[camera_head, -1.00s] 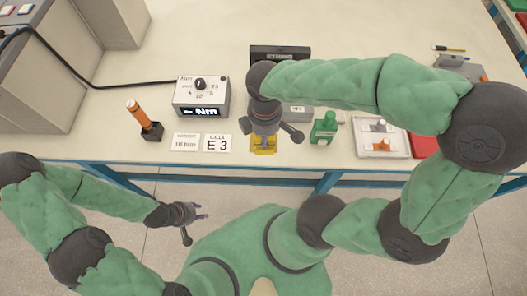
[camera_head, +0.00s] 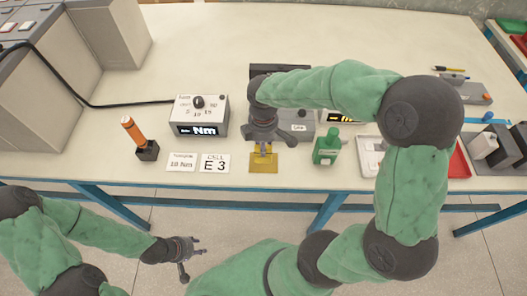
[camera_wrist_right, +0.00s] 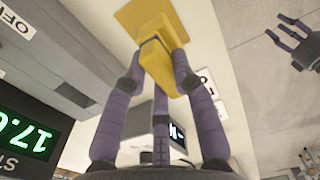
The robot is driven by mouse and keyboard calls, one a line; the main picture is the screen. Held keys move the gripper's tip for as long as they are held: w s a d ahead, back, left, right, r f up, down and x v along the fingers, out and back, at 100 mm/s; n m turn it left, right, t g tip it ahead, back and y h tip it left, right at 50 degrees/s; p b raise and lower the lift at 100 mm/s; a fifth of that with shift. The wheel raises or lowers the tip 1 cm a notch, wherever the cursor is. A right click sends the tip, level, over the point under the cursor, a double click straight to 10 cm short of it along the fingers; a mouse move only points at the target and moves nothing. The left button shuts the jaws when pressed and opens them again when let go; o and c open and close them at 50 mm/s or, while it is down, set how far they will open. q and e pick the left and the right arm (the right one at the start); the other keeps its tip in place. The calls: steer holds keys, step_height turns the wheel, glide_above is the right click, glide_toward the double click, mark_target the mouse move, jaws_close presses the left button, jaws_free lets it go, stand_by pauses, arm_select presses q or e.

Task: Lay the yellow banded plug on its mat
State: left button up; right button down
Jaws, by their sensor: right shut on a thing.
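The yellow plug (camera_wrist_right: 157,62) is between the fingers of my right gripper (camera_wrist_right: 160,58) in the right wrist view. The yellow mat (camera_wrist_right: 143,14) shows just beyond it. In the head view the mat (camera_head: 264,166) lies near the table's front edge, and my right gripper (camera_head: 263,146) points down at its back part. The plug is mostly hidden there, and I cannot tell whether it touches the mat. No band on the plug is clear. My left gripper (camera_head: 198,245) is open and empty in front of the table, below its edge.
A green bottle (camera_head: 327,148) stands right of the mat. White label cards (camera_head: 215,163), a torque meter (camera_head: 199,115) and an orange-handled tool in a black stand (camera_head: 148,150) are at left. A white tray (camera_head: 368,162) is at right. A dark box stands behind my right gripper.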

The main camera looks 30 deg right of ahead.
steer(key=shift+w+d+f, duration=0.3)
steer(key=shift+w+f, duration=0.2)
steer(key=shift+f, duration=0.2)
steer(key=shift+w+d+f+b, duration=0.15)
steer(key=shift+f+b, duration=0.6)
steer(key=shift+f, duration=0.95)
steer(key=shift+f, duration=0.15)
steer(key=c, duration=1)
jaws_free()
step_height(320, 180, up, 12)
steer(key=p, duration=0.4)
steer(key=shift+r, duration=0.2)
